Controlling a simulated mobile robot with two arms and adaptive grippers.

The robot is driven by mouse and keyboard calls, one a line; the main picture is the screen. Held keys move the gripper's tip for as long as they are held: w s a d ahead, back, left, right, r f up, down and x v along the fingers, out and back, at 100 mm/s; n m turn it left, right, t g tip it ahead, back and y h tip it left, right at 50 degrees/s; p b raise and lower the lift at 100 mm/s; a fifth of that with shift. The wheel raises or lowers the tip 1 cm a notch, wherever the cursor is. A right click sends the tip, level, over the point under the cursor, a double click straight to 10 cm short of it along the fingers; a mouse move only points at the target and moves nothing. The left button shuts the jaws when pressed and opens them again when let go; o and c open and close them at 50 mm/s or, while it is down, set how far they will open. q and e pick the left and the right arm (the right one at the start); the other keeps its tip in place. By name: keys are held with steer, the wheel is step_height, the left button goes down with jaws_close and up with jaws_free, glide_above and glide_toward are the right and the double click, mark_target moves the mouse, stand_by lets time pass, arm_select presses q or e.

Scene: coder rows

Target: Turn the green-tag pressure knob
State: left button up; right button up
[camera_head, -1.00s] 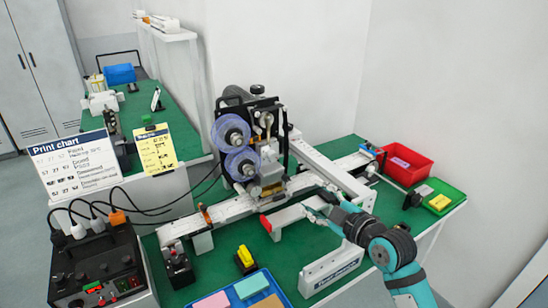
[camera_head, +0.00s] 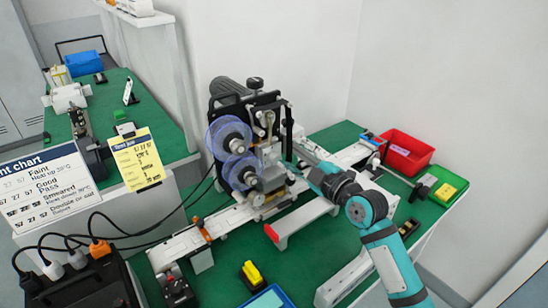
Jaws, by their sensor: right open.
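The coder machine (camera_head: 262,150) stands on the green bench, with two translucent purple reels (camera_head: 230,135) on its front left. A black knob (camera_head: 255,84) sits upright on top of the machine. I cannot make out a green tag on it or tell for sure that it is the pressure knob. My right gripper (camera_head: 299,168) is beside the right side of the machine, well below the top knob. It is open, its fingers are small and dark in the view, and nothing shows between them. My left gripper is out of view.
A white bar with a red end (camera_head: 300,220) projects in front of the machine. A red bin (camera_head: 405,150) and a green tray (camera_head: 441,184) stand at the right. A print chart (camera_head: 45,188) and a yellow card (camera_head: 137,160) stand at the left. Cables run from a black box (camera_head: 80,280).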

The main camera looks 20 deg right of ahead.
mark_target(278, 160)
step_height(278, 160, down, 6)
steer(key=p+x, duration=0.1)
steer(key=x, duration=0.6)
steer(key=shift+r+p, duration=0.1)
steer(key=shift+p, duration=0.25)
steer(key=shift+w, duration=0.1)
jaws_close()
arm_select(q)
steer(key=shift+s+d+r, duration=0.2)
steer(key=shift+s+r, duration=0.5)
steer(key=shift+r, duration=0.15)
